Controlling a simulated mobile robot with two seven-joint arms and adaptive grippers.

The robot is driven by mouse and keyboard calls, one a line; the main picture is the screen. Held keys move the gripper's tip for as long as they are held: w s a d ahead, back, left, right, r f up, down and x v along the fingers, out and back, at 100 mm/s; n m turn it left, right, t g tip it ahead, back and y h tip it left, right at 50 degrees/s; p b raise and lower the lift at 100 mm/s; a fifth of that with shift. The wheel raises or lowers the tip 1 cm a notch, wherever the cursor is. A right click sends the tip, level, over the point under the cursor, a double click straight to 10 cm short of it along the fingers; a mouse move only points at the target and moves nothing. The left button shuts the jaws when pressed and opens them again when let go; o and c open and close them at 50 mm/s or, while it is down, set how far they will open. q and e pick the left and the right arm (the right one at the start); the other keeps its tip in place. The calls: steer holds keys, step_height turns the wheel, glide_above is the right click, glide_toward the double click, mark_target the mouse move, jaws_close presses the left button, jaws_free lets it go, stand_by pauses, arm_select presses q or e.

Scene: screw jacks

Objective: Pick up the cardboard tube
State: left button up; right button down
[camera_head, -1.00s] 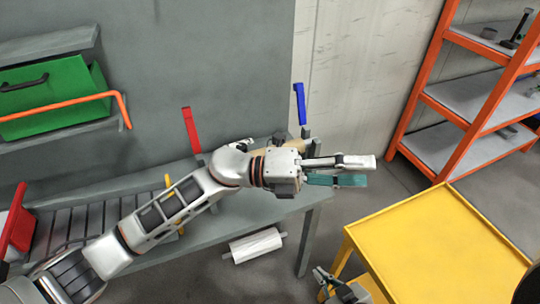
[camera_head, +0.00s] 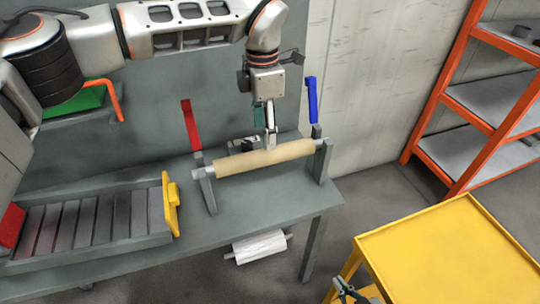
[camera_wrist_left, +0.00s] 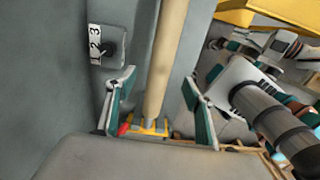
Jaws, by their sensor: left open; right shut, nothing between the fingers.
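The cardboard tube (camera_head: 262,158) is a long tan cylinder lying level between two grey upright stands on the bench, with pale grey ends showing. My left gripper (camera_head: 268,140) points down just above and behind its middle. In the left wrist view the tube (camera_wrist_left: 166,55) runs lengthwise between the two spread fingers of the left gripper (camera_wrist_left: 160,78), with gaps on both sides. The left gripper is open and holds nothing. My right gripper (camera_head: 350,290) shows only partly at the bottom edge, far from the tube; it is shut and empty.
Grey stands (camera_head: 207,190) flank the tube, with a red lever (camera_head: 190,125) and a blue lever (camera_head: 311,99) behind. A yellow bracket (camera_head: 170,204) and slatted tray are left. A white roll (camera_head: 259,246) hangs below the bench. A yellow table (camera_head: 445,250) stands front right.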

mark_target(265, 151)
arm_select(q)
step_height(265, 151, down, 8)
steer(key=shift+s+r, duration=0.1)
steer(key=shift+r, duration=0.05)
jaws_close()
stand_by(0.4)
